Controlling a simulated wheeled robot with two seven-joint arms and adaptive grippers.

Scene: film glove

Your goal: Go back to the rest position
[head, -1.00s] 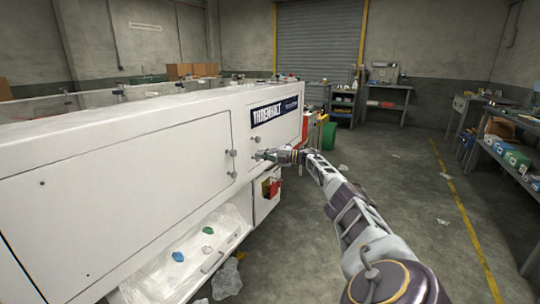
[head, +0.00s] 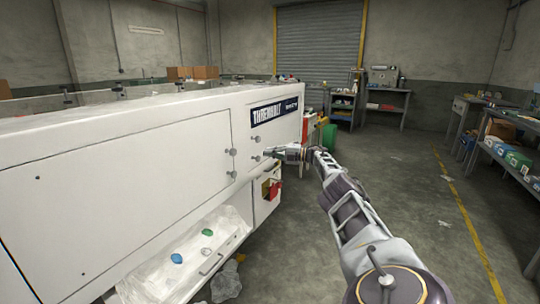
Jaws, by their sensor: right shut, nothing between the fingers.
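My right gripper (head: 268,152) is shut and empty. It is at the end of my right arm, which comes in from the lower right. The gripper is beside the front face of the white machine (head: 120,185), just right of the small knobs on its panel. I cannot tell whether its tip touches the face. My left gripper is not in view.
The machine's lower tray (head: 150,268) holds clear film with a blue piece (head: 176,258) and a green piece (head: 207,232). A crumpled clear film (head: 226,282) lies on the floor. A workbench (head: 510,160) stands at the right. The floor between is mostly clear.

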